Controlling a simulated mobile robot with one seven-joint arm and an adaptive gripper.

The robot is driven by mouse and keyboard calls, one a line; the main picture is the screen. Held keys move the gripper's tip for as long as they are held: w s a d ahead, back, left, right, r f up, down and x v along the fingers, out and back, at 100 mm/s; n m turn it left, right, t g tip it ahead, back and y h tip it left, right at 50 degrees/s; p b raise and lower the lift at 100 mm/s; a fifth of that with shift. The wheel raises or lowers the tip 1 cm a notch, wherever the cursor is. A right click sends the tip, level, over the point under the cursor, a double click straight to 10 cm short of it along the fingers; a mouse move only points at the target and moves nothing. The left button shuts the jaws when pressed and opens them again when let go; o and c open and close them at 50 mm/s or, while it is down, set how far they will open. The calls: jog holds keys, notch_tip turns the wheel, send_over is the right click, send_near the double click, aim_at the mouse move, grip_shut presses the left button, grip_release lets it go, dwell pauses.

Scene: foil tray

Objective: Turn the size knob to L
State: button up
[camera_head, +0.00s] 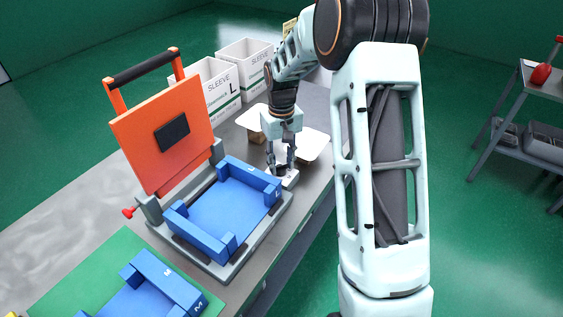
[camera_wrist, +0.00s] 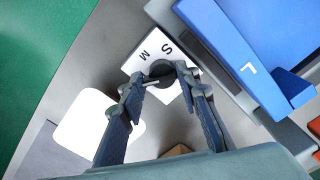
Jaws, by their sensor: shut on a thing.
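The size knob (camera_wrist: 161,69) is a dark round knob on a white plate (camera_wrist: 138,58) beside the machine. The letters S and M show on the plate in the wrist view; an L mark on it does not show, and which letter the knob points at I cannot tell. My gripper (camera_wrist: 163,82) points down with its fingers shut on the knob. In the head view my gripper (camera_head: 281,166) stands at the machine's right corner, over the plate (camera_head: 290,179). The fingers hide part of the knob.
The machine's blue tray (camera_head: 222,213), marked L, sits close left of my gripper. Its orange lid (camera_head: 158,148) stands raised. White SLEEVE boxes (camera_head: 218,82) stand behind. A white card on a brown block (camera_head: 256,134) is near my gripper. Another blue tray (camera_head: 150,290) lies on a green mat.

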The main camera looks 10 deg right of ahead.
aim_at(281, 165)
jog(key=shift+w, duration=0.1)
dwell(0.5)
jog(key=o, duration=1.2)
jog(key=shift+c, duration=0.2)
notch_tip(281, 165, up, 12)
jog(key=shift+r, duration=0.1)
